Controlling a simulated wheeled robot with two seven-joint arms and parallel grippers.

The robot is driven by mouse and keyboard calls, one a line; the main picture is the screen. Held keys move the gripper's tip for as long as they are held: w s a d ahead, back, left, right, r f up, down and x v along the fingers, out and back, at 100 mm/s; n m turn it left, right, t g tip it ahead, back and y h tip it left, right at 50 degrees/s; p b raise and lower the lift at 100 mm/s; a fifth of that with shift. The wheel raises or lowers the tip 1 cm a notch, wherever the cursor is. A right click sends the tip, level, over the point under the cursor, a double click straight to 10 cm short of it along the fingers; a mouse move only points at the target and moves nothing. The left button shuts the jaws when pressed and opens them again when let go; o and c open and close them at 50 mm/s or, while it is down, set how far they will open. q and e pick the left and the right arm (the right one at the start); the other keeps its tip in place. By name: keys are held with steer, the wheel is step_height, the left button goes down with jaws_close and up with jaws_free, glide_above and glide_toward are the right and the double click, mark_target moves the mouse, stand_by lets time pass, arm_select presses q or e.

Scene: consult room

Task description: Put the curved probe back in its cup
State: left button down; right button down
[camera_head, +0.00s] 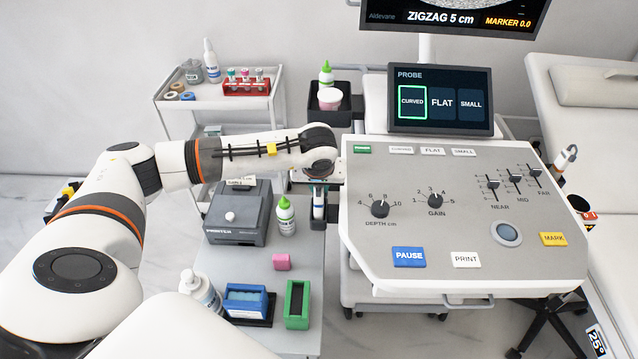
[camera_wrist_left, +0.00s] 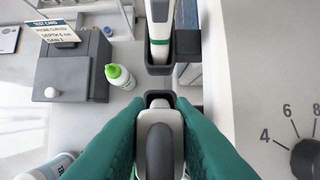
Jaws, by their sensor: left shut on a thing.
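My left gripper (camera_head: 318,172) is at the console's left side, beside the probe cups. In the left wrist view, its green fingers (camera_wrist_left: 158,135) are shut on a pale probe with a dark grey rounded end (camera_wrist_left: 160,152), apparently the curved probe. A dark cup (camera_wrist_left: 158,97) shows just beyond the held probe. Whether the probe is inside it or only above it, I cannot tell. Farther along, a white probe with a green band (camera_wrist_left: 160,28) stands in another dark cup (camera_wrist_left: 158,68). In the head view, a pale probe body (camera_head: 318,204) shows below the gripper. My right gripper is out of view.
The console (camera_head: 470,225) stands close on the right; its screen (camera_head: 440,100) highlights CURVED. A trolley (camera_head: 200,112) stands behind.

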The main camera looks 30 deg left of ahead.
arm_select(q)
steer(key=shift+f+b, duration=0.25)
steer(key=shift+b, duration=0.2)
stand_by(0.7)
steer(key=c, duration=1.2)
jaws_free()
steer(key=shift+o, duration=0.2)
steer(key=shift+r, duration=0.1)
